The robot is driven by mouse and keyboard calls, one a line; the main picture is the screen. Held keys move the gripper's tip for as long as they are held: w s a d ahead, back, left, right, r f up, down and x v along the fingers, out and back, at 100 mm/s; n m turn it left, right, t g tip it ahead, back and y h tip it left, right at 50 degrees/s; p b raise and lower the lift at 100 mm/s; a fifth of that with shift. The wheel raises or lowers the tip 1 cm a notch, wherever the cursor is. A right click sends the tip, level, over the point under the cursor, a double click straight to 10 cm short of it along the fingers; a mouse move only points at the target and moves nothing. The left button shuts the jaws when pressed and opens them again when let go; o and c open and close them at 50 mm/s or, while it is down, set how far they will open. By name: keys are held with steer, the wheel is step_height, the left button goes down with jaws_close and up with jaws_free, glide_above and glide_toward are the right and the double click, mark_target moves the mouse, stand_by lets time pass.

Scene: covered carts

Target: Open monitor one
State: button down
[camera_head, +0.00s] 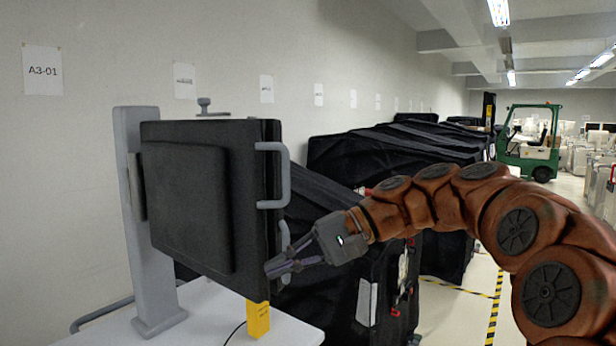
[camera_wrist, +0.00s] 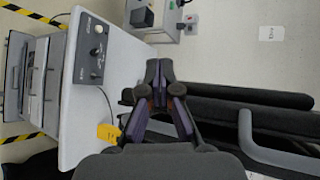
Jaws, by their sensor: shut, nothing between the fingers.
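The monitor (camera_head: 190,205) is a black, thick flat panel, upright on a grey column stand (camera_head: 130,215) on a white cart top. Grey handles (camera_head: 285,175) stick out along its right edge. My gripper (camera_head: 272,268) is shut and empty, by the panel's lower right edge near the lower handle. I cannot tell if it touches the panel. In the wrist view, my closed fingers (camera_wrist: 159,68) point past the black panel edges (camera_wrist: 250,97), with a grey handle (camera_wrist: 275,155) to the right. My gripper and wrist partly hide the lower handle in the head view.
Black covered carts (camera_head: 400,150) stand behind my arm. A green forklift (camera_head: 530,145) is far right.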

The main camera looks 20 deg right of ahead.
steer(key=w+d+r+t+y, duration=0.2)
steer(key=d+r, duration=0.5)
steer(key=d, duration=0.3)
steer(key=w+d+r+t+y, duration=0.2)
steer(key=d+r, duration=0.4)
steer(key=d, duration=0.3)
steer(key=s+b+x, duration=0.2)
steer(key=b+x, duration=0.3)
steer(key=x, duration=0.7)
steer(key=shift+a, duration=0.75)
steer(key=shift+s+a+b, duration=0.1)
steer(key=shift+s+b, duration=0.1)
steer(key=shift+b, duration=0.1)
